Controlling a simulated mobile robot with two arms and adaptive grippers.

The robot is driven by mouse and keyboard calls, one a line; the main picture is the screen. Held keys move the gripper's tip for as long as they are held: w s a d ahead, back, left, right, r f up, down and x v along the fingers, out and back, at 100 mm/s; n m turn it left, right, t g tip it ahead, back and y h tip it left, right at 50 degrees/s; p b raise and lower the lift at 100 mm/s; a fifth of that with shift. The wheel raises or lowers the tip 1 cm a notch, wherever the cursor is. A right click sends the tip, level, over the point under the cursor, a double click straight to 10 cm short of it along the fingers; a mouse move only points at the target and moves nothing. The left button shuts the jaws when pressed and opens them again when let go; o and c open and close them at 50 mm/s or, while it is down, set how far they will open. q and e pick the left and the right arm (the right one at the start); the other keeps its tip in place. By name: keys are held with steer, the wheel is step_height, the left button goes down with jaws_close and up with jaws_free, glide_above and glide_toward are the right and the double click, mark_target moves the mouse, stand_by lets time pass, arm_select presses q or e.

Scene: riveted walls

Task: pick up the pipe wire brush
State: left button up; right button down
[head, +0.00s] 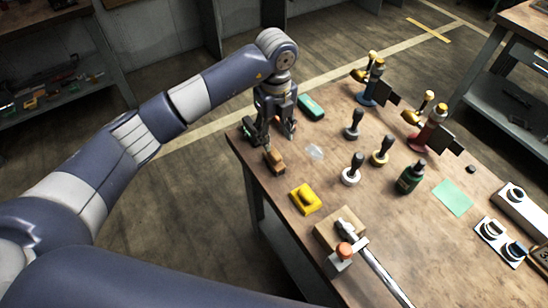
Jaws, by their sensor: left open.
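My left gripper (275,139) is open, pointing down at the far left corner of the wooden workbench (400,205). A small brown wooden piece (275,162) lies just in front of its fingers; it may be the pipe wire brush, but its shape is too small to tell. Dark and green items lie behind and beside the fingers, partly hidden by them. I cannot tell whether the gripper touches anything. My right gripper is not in view.
A green object (311,106) lies just right of the gripper. Several upright black-handled tools (353,125) stand mid-bench, near a dark green bottle (410,178).

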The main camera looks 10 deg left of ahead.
mark_target(274, 152)
arm_select(q)
step_height(274, 152, down, 2)
steer(key=shift+s+f+p, duration=0.15)
steer(key=shift+f+p, duration=0.4)
steer(key=shift+p, duration=0.05)
steer(key=f, duration=0.1)
steer(key=f+p, duration=0.1)
steer(key=f, duration=0.1)
steer(key=shift+s+a+f+p, duration=0.1)
steer(key=shift+s+f+p, duration=0.1)
steer(key=shift+s+p, duration=0.1)
steer(key=shift+w+f, duration=0.1)
steer(key=shift+f, duration=0.45)
jaws_close()
